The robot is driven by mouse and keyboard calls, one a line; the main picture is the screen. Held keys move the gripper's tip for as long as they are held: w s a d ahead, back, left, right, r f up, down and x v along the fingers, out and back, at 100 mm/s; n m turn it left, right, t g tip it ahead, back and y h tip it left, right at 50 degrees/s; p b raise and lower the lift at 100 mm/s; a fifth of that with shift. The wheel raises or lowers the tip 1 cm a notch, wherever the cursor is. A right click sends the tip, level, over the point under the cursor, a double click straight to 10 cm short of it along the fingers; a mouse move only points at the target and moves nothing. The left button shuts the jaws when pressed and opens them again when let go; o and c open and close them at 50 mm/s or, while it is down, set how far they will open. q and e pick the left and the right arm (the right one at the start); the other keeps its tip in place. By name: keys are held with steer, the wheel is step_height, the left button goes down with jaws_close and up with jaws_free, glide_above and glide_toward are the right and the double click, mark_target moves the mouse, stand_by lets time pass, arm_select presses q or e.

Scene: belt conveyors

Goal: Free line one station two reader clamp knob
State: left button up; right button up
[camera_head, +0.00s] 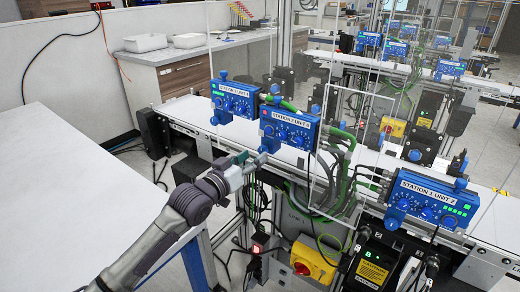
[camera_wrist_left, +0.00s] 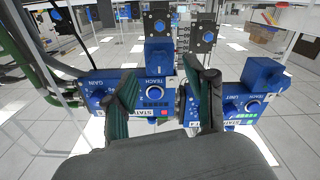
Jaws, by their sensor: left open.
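Two blue reader units with white labels stand side by side over line one's belt, a left unit (camera_head: 235,98) and a middle unit (camera_head: 290,128). Their labels seem to read station 2; the unit numbers are too small to read surely. A blue knob (camera_head: 270,144) sits low on the middle unit's front. My left gripper (camera_head: 264,159) is just below and in front of that unit. In the left wrist view its fingers (camera_wrist_left: 168,82) are spread, with a blue block and knob (camera_wrist_left: 160,55) beyond the gap. I cannot tell contact. My right gripper is not in view.
A third unit labelled station 1 unit 2 (camera_head: 432,200) stands at the right. Clear panels (camera_head: 335,130), green cables and a red-and-yellow switch (camera_head: 312,262) are near. A pale table (camera_head: 70,190) fills the left.

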mark_target(261, 151)
arm_select(q)
steer(key=shift+x, duration=2)
jaws_close()
